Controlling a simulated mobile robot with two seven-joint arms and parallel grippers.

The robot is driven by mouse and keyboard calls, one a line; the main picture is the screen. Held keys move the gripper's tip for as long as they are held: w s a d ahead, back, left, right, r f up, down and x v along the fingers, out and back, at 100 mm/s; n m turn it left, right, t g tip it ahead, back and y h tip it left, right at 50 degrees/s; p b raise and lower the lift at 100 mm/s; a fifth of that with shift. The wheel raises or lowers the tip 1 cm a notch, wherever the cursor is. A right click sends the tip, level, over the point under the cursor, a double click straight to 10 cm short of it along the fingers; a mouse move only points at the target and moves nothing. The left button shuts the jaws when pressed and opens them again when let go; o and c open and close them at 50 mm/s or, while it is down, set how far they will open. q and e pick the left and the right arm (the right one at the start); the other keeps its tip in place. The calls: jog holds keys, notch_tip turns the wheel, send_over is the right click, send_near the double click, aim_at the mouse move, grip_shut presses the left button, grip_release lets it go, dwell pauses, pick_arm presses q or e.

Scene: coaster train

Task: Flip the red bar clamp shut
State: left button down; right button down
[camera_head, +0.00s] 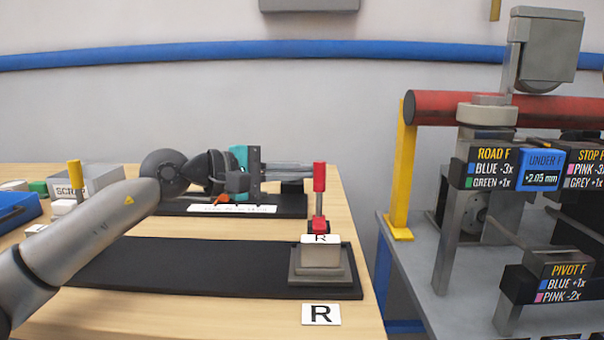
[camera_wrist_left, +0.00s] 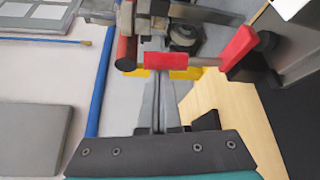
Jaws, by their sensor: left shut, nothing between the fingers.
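The red bar clamp (camera_head: 319,178) stands upright at the right end of a black strip, with a red grip on top, a thin grey rod and a red foot. Its foot sits on a grey stepped block (camera_head: 320,265) labelled R. My left gripper (camera_head: 306,172) is shut and empty, pointing right, with its tips close beside the red grip. In the left wrist view the red grip (camera_wrist_left: 172,60) lies across the fingertips (camera_wrist_left: 157,72); I cannot tell whether they touch. My right gripper is not in view.
A black strip (camera_head: 180,265) runs along the wooden table (camera_head: 150,325); a second one lies behind it. An R card (camera_head: 321,314) lies at the front.

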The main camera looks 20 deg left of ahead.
pick_arm(q)
jog(key=shift+s, duration=0.1)
dwell(0.4)
